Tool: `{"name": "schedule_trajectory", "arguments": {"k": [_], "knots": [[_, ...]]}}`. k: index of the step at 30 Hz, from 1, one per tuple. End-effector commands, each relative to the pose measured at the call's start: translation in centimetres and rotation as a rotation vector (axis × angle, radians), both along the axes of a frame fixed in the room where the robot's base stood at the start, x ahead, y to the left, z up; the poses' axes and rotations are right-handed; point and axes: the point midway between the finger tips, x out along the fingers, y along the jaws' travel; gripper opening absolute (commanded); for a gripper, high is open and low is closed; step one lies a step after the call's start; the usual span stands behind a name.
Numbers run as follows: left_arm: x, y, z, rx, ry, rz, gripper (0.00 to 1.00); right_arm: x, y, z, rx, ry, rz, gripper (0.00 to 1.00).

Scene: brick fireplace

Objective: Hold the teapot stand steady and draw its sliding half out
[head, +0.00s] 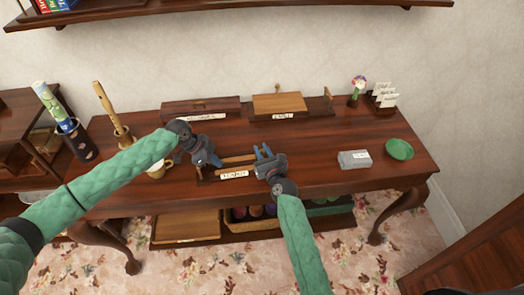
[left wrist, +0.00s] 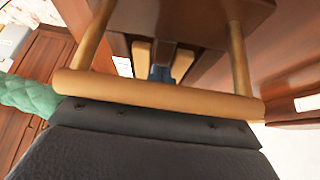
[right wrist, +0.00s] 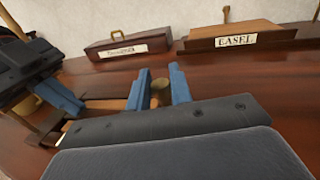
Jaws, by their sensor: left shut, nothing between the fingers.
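The teapot stand (head: 238,158) is a low wooden piece with a label (head: 234,174) on its front, lying on the table between my grippers. My left gripper (head: 216,163) is shut at its left end. In the left wrist view a pale wooden bar with two rods (left wrist: 160,92) crosses in front of the palm, and the blue fingertips (left wrist: 162,73) show beyond it; whether they touch the stand I cannot tell. My right gripper (head: 264,152) is open at the stand's right end. In the right wrist view a small round knob (right wrist: 160,86) appears between its fingers, with no visible grip.
A dark case (head: 200,108) and an easel box (head: 278,104) stand behind. A flute stand (head: 120,133) and a pale cup (head: 157,170) are left. A grey box (head: 354,159) and green bowl (head: 399,149) are right, with clear tabletop before them.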

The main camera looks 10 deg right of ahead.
Motion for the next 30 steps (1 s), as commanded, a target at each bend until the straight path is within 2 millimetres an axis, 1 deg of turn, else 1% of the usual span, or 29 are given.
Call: {"name": "schedule_trajectory", "arguments": {"k": [1,2,8,11,18,21,25,30], "knots": [[-0.1,0.1,-0.3,0.003,0.004,0.0,0.0,0.0,0.0,-0.1,0.0,0.0,0.0,0.04],[-0.1,0.1,-0.3,0.003,0.004,0.0,0.0,0.0,0.0,-0.1,0.0,0.0,0.0,0.0],[-0.1,0.1,-0.3,0.003,0.004,0.0,0.0,0.0,-0.3,-0.1,-0.001,0.0,0.0,0.0],[-0.1,0.1,-0.3,0.003,0.004,0.0,0.0,0.1,-1.8,-0.1,-0.002,-0.001,-0.002,0.0],[-0.1,0.1,-0.3,0.003,0.004,0.0,0.0,0.6,-7.7,-0.1,-0.003,-0.001,-0.002,0.0],[-0.1,0.1,-0.3,0.003,0.004,0.0,0.0,0.7,-9.5,-0.1,-0.003,-0.001,-0.002,0.0],[-0.1,0.1,-0.3,0.003,0.004,0.0,0.0,0.8,-10.6,-0.1,-0.001,0.0,-0.001,0.0],[-0.1,0.1,-0.3,0.004,0.004,0.0,0.0,0.8,-10.7,-0.1,-0.001,0.0,-0.001,0.0]]}}
